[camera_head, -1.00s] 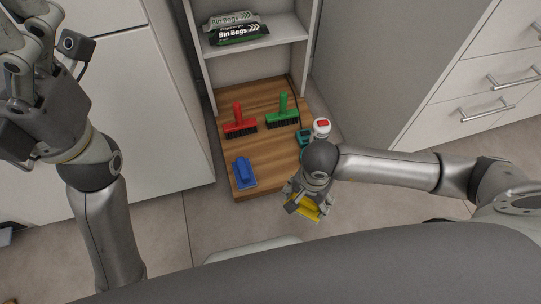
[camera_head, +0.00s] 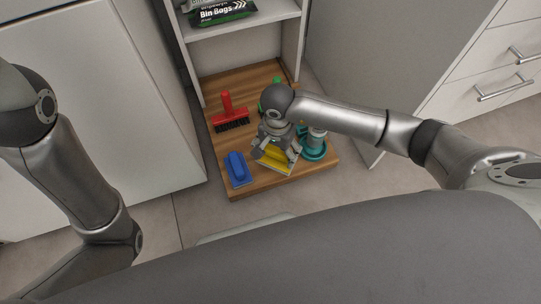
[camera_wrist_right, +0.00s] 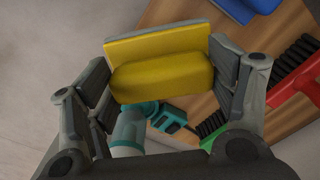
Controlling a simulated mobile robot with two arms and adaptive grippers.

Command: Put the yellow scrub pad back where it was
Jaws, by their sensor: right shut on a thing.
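The yellow scrub pad (camera_head: 277,158) is in my right gripper (camera_head: 275,150), over the front part of the wooden shelf board (camera_head: 268,186). In the right wrist view the pad (camera_wrist_right: 160,75) sits between the two fingers of the right gripper (camera_wrist_right: 165,95), which are shut on its sides. I cannot tell whether the pad touches the board. The blue scrub pad (camera_head: 238,169) lies on the board just left of it. My left arm shows at the left, but its gripper is out of view.
A red brush (camera_head: 230,118) stands behind the blue pad. A green brush (camera_head: 270,84) is mostly hidden behind my right arm. A teal and white tool (camera_head: 314,148) stands right of the yellow pad. Bin bags (camera_head: 224,12) lie on the upper shelf. Cabinet sides flank the board.

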